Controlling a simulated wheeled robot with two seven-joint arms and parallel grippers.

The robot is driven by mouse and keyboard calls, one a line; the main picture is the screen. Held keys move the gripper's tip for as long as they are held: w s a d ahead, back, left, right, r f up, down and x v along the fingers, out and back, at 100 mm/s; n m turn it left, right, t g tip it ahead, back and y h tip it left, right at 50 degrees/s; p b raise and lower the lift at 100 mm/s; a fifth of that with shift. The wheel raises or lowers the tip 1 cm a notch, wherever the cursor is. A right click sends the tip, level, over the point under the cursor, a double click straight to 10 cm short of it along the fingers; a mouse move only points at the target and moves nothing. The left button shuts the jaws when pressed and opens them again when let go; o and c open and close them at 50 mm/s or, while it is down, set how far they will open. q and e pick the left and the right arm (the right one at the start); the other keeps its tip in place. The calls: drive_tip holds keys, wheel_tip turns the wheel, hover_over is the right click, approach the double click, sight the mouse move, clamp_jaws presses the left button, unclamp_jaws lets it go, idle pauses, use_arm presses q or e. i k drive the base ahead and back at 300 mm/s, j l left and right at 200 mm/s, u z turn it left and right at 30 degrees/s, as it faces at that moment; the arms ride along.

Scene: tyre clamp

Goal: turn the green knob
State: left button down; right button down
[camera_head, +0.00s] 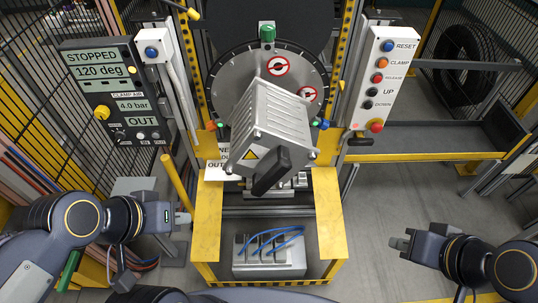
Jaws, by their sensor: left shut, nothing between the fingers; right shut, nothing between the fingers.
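A green knob (267,33) sits at the top rim of a round grey disc (225,90) in the upper middle of the head view. A grey ribbed metal box (270,118) with a black handle (270,172) covers much of the disc's front. My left gripper (188,218) is shut and empty at the lower left, left of the yellow frame and well below the knob. My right gripper (394,243) is shut and empty at the lower right, over the grey floor. Neither gripper touches the knob.
A black display panel (115,90) at left reads "STOPPED", "120 deg", "4.0 bar" and "OUT". A white button panel (382,80) stands at right. A yellow frame (328,215) stands below the box. A yellow post (178,183) rises near my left gripper. Floor at right is clear.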

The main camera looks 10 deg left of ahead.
sight(267, 31)
drive_tip(key=l+u, duration=0.7)
drive_tip(key=k+l+u, duration=0.1)
drive_tip(key=l+u, duration=0.25)
drive_tip(key=k+l, duration=0.15)
drive_tip(key=l, duration=0.25)
drive_tip(key=k+l+u, duration=0.1)
drive_tip(key=l, duration=0.3)
drive_tip(key=k+l+u, duration=0.1)
drive_tip(key=k+l, duration=0.15)
drive_tip(key=l, duration=0.15)
drive_tip(key=k+l, duration=0.2)
drive_tip(key=l, duration=0.2)
